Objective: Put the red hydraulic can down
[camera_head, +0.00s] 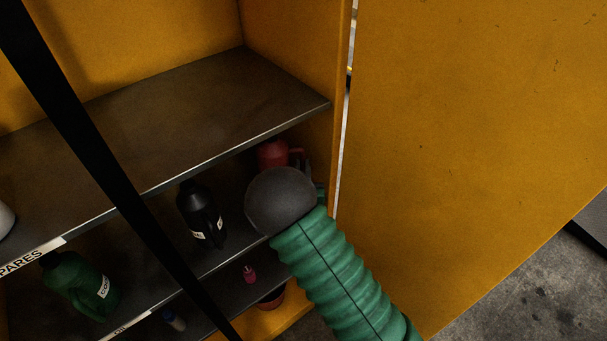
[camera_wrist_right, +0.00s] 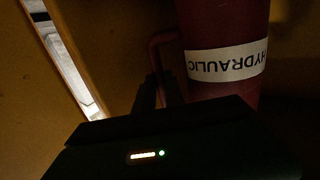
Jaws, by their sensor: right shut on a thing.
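The red hydraulic can (camera_head: 272,153) is on the right side of the cabinet, at the middle shelf, under the upper shelf. Its lower part is hidden behind my right arm. In the right wrist view the can (camera_wrist_right: 222,25) shows a white HYDRAULIC label, upside down in the picture. My right gripper (camera_wrist_right: 157,90) is shut on the can's handle (camera_wrist_right: 157,44); its jaws are mostly hidden in the head view. I cannot tell whether the can's base touches the shelf. My left gripper is not in view.
A black bottle (camera_head: 198,212) stands left of my arm. A green can (camera_head: 80,284) is on the shelf at lower left. The upper shelf (camera_head: 200,100) is mostly bare. A yellow door panel (camera_head: 470,130) stands at right.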

